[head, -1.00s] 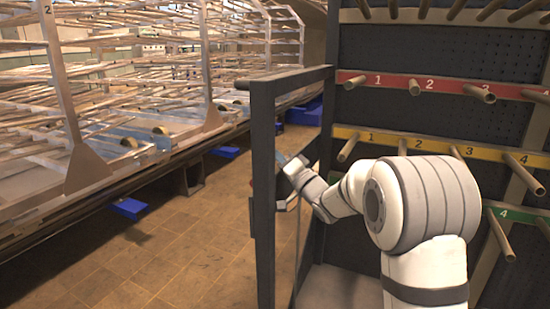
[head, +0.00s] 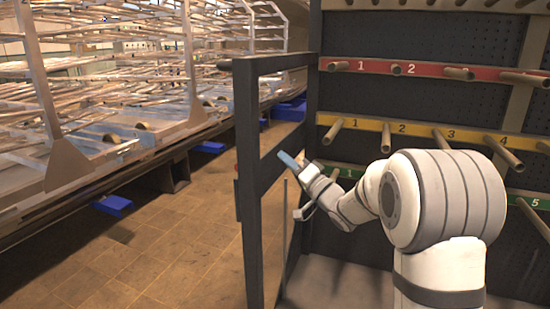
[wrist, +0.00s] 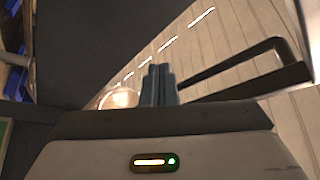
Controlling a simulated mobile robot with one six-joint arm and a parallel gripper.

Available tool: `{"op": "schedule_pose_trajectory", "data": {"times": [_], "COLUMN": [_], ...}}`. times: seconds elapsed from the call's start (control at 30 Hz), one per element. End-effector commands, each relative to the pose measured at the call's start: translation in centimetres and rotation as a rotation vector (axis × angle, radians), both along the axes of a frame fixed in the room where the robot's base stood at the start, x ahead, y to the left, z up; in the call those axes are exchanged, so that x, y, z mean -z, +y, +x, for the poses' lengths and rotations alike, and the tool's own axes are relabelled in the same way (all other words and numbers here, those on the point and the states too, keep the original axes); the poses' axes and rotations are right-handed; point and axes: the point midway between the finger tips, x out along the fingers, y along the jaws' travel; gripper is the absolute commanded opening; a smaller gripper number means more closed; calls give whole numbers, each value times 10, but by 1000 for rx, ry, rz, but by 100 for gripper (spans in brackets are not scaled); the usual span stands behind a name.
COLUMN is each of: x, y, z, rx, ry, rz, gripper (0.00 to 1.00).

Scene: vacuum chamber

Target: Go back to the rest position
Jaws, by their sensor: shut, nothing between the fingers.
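My gripper (head: 288,160) is at the end of my white arm, beside the dark upright frame (head: 246,170) at the left edge of the rack. Its blue-grey fingers point up and to the left, close to the frame's inner side. I cannot tell from the head view how much gap there is. In the wrist view the fingers (wrist: 157,84) are together with nothing between them.
The rack holds pegs on a red rail (head: 430,69), a yellow rail (head: 375,126) and a green rail (head: 345,172). Shelving with metal bars (head: 100,90) stands at the left. In the wrist view a dark bar (wrist: 240,65) runs at the right.

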Motion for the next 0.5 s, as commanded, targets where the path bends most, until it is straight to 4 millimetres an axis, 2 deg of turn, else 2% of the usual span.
{"op": "schedule_pose_trajectory", "data": {"times": [0.4, 0.5], "x": [3, -3], "y": [-3, -5], "z": [-3, -3], "rx": [-4, 19], "ry": [0, 2], "rz": [-1, -16], "gripper": [0, 0]}}
